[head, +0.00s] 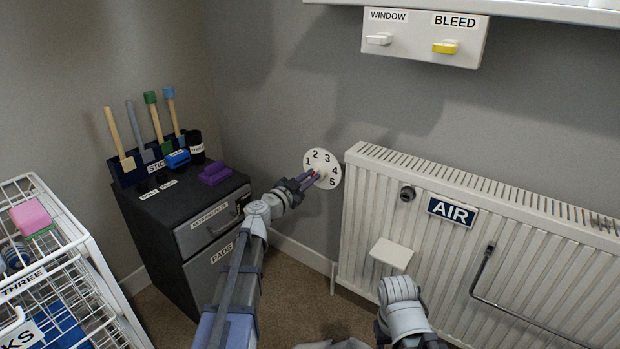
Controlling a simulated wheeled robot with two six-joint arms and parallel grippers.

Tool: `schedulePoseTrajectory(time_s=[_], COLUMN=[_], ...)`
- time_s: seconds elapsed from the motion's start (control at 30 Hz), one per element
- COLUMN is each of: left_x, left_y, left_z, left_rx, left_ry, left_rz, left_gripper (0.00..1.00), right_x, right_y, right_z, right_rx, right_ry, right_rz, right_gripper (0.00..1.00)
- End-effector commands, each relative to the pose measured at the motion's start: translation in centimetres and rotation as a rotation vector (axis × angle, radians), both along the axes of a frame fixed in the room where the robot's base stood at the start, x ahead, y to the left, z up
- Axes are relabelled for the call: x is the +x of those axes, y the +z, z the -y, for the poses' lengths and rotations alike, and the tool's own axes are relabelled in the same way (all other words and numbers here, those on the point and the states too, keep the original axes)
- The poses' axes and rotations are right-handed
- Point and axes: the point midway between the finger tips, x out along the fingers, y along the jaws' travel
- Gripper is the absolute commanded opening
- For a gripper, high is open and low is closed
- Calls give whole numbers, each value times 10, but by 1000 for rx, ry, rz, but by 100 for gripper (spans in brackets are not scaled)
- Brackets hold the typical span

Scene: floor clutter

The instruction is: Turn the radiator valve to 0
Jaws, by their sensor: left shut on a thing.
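The radiator valve's round white dial (325,158) is on the grey wall, just left of the radiator (480,230). The numbers 1 to 5 show around its right and upper parts; a 0 cannot be seen, as my gripper covers the lower left. My left gripper (313,181) reaches up from below and is shut on the valve knob at the dial's middle. The knob is mostly hidden by the fingers, so its setting cannot be read. Part of my right arm shows at the bottom, in front of the radiator; its gripper is not visible.
A black cabinet (155,228) with brushes and a purple block (215,173) stands left of my left arm. A white wire rack (75,245) is at far left. A WINDOW/BLEED switch box (420,50) hangs above. An AIR sign (452,211) is on the radiator.

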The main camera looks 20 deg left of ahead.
Motion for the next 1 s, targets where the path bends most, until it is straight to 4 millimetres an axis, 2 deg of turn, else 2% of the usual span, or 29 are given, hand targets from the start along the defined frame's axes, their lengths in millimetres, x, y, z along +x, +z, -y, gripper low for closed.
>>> schedulePoseTrajectory(time_s=[0.27, 0.47, 1.0], left_x=[0, 0, 1], left_y=[0, 0, 0], left_z=[0, 0, -2], left_rx=[-11, -85, -537], left_ry=[0, 0, 0], left_rz=[-4, -31, -195], left_gripper=[0, 0, 0], right_x=[0, 0, 0], right_y=[0, 0, 0], right_z=[0, 0, 0], right_rx=[0, 0, 0], right_ry=[0, 0, 0], right_rz=[0, 0, 0], right_gripper=[50, 50, 50])
